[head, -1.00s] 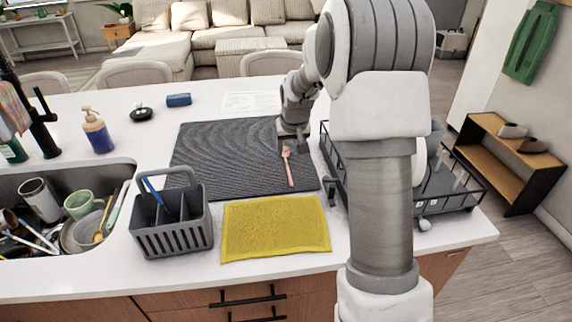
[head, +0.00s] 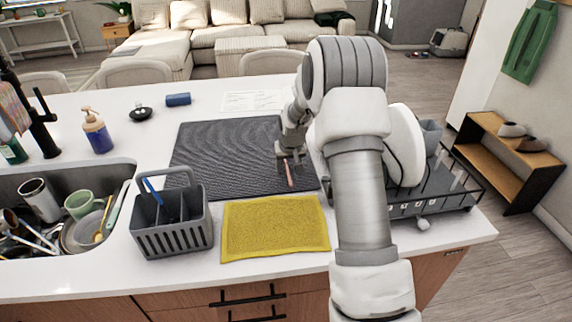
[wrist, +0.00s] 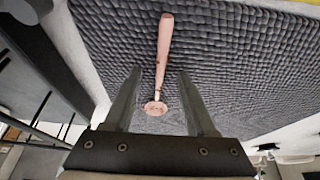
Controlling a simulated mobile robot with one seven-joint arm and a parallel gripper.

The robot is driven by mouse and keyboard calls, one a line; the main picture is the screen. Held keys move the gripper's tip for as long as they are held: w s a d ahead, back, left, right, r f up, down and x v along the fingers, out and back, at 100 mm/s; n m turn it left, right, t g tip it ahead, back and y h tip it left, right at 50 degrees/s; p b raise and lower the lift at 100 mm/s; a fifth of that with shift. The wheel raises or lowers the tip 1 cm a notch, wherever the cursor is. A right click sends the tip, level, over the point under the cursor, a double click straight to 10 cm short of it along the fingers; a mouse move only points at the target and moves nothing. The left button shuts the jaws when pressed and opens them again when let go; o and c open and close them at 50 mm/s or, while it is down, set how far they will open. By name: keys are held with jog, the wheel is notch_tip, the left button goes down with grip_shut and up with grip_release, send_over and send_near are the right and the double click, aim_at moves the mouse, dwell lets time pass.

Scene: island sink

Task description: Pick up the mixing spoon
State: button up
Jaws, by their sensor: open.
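The pink mixing spoon (head: 289,174) lies on the dark grey ribbed mat (head: 215,160), near the mat's right edge. In the wrist view the spoon (wrist: 163,60) runs away from me, its rounded end nearest and its handle pointing to the top of the picture. My gripper (head: 289,157) is over the far end of the spoon in the head view and hides part of it. In the wrist view my gripper (wrist: 157,85) is open, with one finger on each side of the spoon's rounded end. I see no contact between the fingers and the spoon.
A black dish rack (head: 440,185) stands to the right of the mat, close to my arm. A yellow cloth (head: 275,228) lies in front, beside a grey caddy (head: 172,222). The sink (head: 120,172) with dishes is at the left. The counter behind the mat is mostly clear.

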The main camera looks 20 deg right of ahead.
grip_shut()
jog(key=shift+r, duration=0.1)
dwell(0.4)
